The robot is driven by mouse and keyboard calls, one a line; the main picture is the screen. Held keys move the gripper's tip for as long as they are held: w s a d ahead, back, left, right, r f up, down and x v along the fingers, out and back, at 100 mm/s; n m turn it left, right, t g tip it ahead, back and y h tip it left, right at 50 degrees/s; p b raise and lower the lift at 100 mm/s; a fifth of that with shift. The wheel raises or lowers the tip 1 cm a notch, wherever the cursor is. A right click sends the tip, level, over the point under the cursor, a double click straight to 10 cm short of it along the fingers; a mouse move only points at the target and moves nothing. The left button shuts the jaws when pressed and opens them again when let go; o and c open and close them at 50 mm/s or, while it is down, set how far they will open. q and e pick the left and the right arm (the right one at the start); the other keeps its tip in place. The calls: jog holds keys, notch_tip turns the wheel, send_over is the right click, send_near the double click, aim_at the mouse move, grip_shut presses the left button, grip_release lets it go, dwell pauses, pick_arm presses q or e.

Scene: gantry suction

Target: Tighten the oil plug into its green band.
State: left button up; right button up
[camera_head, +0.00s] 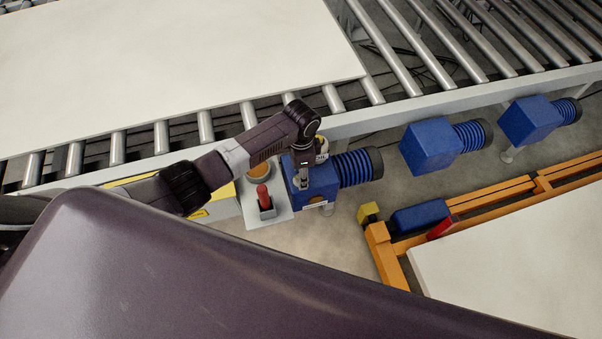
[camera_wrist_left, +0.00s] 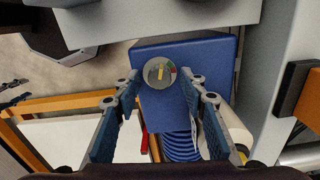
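The blue gearbox housing (camera_head: 296,170) stands beside the conveyor, with a ribbed blue motor (camera_head: 357,167) on its right. In the left wrist view a round grey oil plug face (camera_wrist_left: 152,68) lies on the top of the blue housing (camera_wrist_left: 205,58). It has a yellow mark at its middle and small green and red patches at its right edge. My left gripper (camera_head: 302,187) points down at the housing. In the wrist view its two fingertips (camera_wrist_left: 160,80) stand on either side of the plug; whether they touch it is unclear. My right gripper is not in view.
A grey plate (camera_head: 280,214) with a red-handled tool (camera_head: 265,198) is left of the housing. The roller conveyor (camera_head: 205,126) with a pale slab (camera_head: 150,60) runs behind. More blue motor units (camera_head: 428,148) stand right, and an orange frame (camera_head: 383,252) lies front right.

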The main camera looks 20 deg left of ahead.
pick_arm(q)
notch_tip(320, 180, up, 12)
dwell(0.4)
jog(key=f+m+b, duration=0.1)
jog(key=b, duration=0.3)
jog(key=f+m+b, duration=0.1)
jog(key=f+b, duration=0.1)
jog(key=b, duration=0.1)
jog(key=f+m+b, duration=0.1)
jog(key=m+b, duration=0.1)
jog(key=b, duration=0.2)
jog(key=shift+w+d+f+b, duration=0.1)
jog(key=shift+w+f+b, duration=0.1)
jog(key=shift+w+b, duration=0.1)
jog(key=shift+s+f+b, duration=0.1)
jog(key=shift+s+b, duration=0.25)
jog(key=shift+b, duration=0.05)
jog(key=shift+f+p, duration=0.45)
jog(key=shift+f, duration=3.35)
jog(key=shift+c, duration=0.2)
